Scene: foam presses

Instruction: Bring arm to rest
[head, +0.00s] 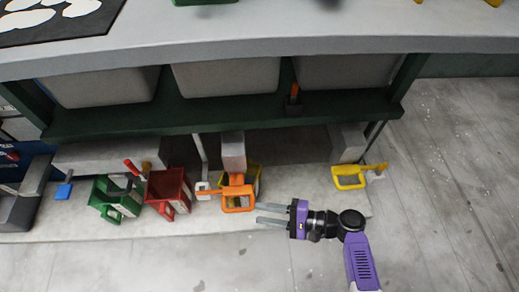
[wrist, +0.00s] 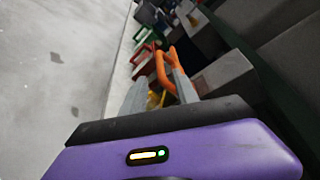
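My purple arm reaches in from the lower right of the head view. My gripper (head: 259,213) points left, with its two grey fingers apart and nothing visible between them. It also shows in the wrist view (wrist: 156,95). An orange handled thing (head: 238,203) is just left of the fingertips, in front of a yellow container (head: 254,174). The orange thing also shows beyond the fingers in the wrist view (wrist: 161,70). I cannot tell whether the fingers touch it.
A grey-topped bench (head: 300,43) with a dark green shelf (head: 220,112) and grey bins stands above. A red container (head: 166,186), a green container (head: 112,195) and a yellow handled thing (head: 350,178) stand on the low pale ledge. The floor at right is clear.

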